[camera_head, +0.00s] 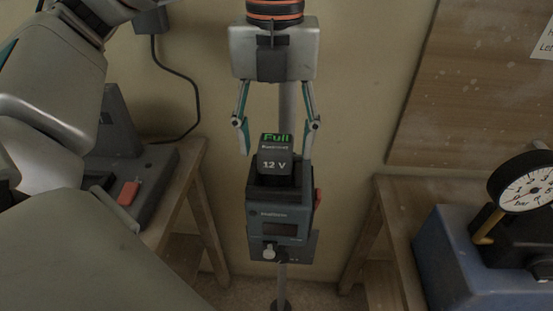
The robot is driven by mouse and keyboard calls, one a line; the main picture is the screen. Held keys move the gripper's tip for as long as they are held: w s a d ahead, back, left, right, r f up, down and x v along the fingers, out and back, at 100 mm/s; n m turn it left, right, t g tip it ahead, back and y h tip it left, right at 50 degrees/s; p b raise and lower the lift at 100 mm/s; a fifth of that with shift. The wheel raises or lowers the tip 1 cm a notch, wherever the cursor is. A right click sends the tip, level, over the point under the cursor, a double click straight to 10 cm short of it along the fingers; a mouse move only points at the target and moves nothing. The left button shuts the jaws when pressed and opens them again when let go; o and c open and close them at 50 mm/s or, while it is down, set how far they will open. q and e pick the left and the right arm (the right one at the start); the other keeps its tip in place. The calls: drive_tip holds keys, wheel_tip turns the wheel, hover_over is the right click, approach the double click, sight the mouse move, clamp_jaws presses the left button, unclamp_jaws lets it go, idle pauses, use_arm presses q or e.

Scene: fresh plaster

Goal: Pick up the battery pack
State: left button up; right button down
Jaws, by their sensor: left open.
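The battery pack (275,163) is a dark block with a green "Full" label on top and "12 V" on its front. It sits upright in the top of a blue-grey charger (280,216) with a small dark screen. My left gripper (276,149) comes down from above, with its two fingers open on either side of the pack. The fingertips are around the height of the pack's top, with gaps on both sides. The pack's lower end is hidden inside the charger. My right gripper is not in view.
The charger is on a thin pole (282,279) between two wooden tables. The left table (190,180) bears a grey device (160,190) with a red part (128,193). A pressure gauge (524,186) and blue box (465,262) stand at right. A wooden board (470,90) hangs behind.

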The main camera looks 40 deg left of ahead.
use_arm(q)
wheel_tip(320, 180, down, 2)
drive_tip(key=c, duration=1.5)
drive_tip(key=shift+o, duration=0.2)
drive_tip(key=shift+r, duration=0.15)
